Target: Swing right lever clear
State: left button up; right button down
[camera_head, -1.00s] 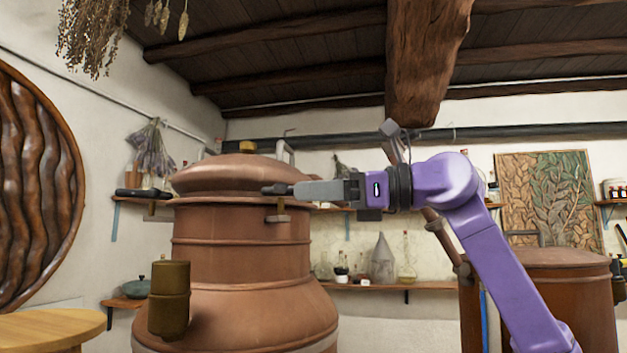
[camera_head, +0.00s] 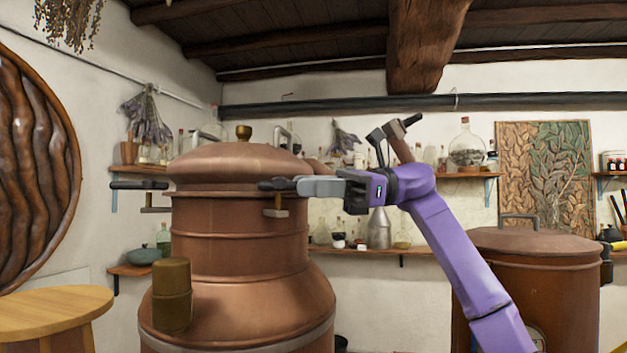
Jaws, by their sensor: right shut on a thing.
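The copper still (camera_head: 240,235) stands left of centre with its domed lid (camera_head: 238,163) on top. The right lever (camera_head: 277,207) is at the right of the lid's rim, with a dark handle and a small bracket below. My right gripper (camera_head: 300,186) reaches in from the right and is shut on this handle; the fingers hide part of it. The left lever (camera_head: 139,185) sticks out to the left from the rim, its dark handle away from the lid. My left gripper is not in view.
A round wooden table (camera_head: 55,312) is at lower left. A second copper vessel (camera_head: 535,270) stands at right behind my right arm. Wall shelves (camera_head: 365,249) with bottles are behind.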

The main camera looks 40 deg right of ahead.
jog(key=shift+r, duration=0.15)
jog(key=c, duration=1.1)
grip_release()
jog(key=shift+d, duration=0.1)
jog(key=v, duration=1)
jog(key=shift+d+p, duration=0.25)
jog(key=shift+p, duration=0.15)
